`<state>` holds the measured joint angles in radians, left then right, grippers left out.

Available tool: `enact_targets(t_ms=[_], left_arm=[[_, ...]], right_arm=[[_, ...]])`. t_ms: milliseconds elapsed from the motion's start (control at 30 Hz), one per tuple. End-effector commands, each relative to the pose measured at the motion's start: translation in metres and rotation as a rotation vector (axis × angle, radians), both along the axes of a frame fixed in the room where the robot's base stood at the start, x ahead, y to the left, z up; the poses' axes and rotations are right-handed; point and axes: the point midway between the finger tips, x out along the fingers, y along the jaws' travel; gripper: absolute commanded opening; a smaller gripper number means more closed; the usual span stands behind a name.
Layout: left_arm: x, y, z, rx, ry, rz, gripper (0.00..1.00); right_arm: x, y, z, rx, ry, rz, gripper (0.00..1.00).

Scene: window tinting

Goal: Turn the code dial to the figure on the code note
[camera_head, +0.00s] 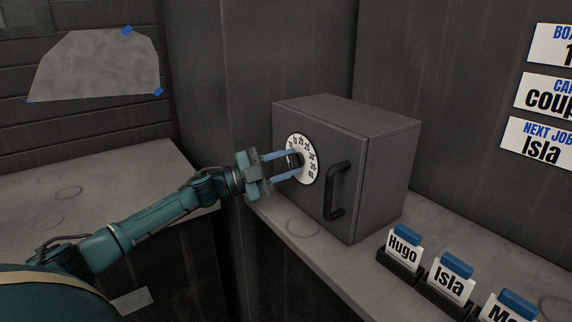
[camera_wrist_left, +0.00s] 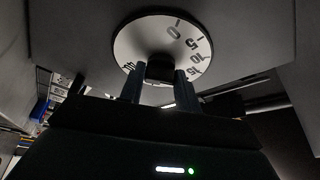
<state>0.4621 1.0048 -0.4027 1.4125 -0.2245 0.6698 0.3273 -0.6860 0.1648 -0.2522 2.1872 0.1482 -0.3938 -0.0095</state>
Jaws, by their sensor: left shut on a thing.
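The code dial (camera_head: 311,167) is a white disc with black figures on the front of a dark grey safe (camera_head: 345,125). It also shows in the left wrist view (camera_wrist_left: 135,42), where 0, 5, 10 and 15 can be read along its upper right side. My left gripper (camera_head: 296,162) is shut on the dark knob (camera_wrist_left: 160,67) at the dial's middle, one finger on each side. The fingers hide part of the dial. I cannot make out a pointer mark. No note that is clearly the code note is in view. My right gripper is not in view.
The safe has a black handle (camera_head: 338,190) and stands on a grey shelf (camera_head: 290,220). Name cards, Hugo (camera_head: 402,248) and Isla (camera_head: 450,280) among them, stand at front right. Signs hang on the right wall, one reading Isla (camera_head: 540,145). A grey sheet (camera_head: 98,68) is taped at left.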

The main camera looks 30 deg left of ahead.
Motion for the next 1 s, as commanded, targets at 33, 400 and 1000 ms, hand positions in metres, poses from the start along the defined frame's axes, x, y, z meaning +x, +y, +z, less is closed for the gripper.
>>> enact_targets(t_ms=[33, 400, 1000], left_arm=[[0.0000, 0.0002, 0.0000, 0.013, -0.004, -0.001, 0.10], [0.0001, 0.0000, 0.0001, 0.046, -0.019, 0.000, 0.10], [0.0001, 0.0000, 0.0001, 0.043, -0.018, 0.000, 0.55]], right_arm=[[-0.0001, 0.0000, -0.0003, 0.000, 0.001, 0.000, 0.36], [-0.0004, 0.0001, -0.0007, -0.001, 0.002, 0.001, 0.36], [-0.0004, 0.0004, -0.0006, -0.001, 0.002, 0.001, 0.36]])
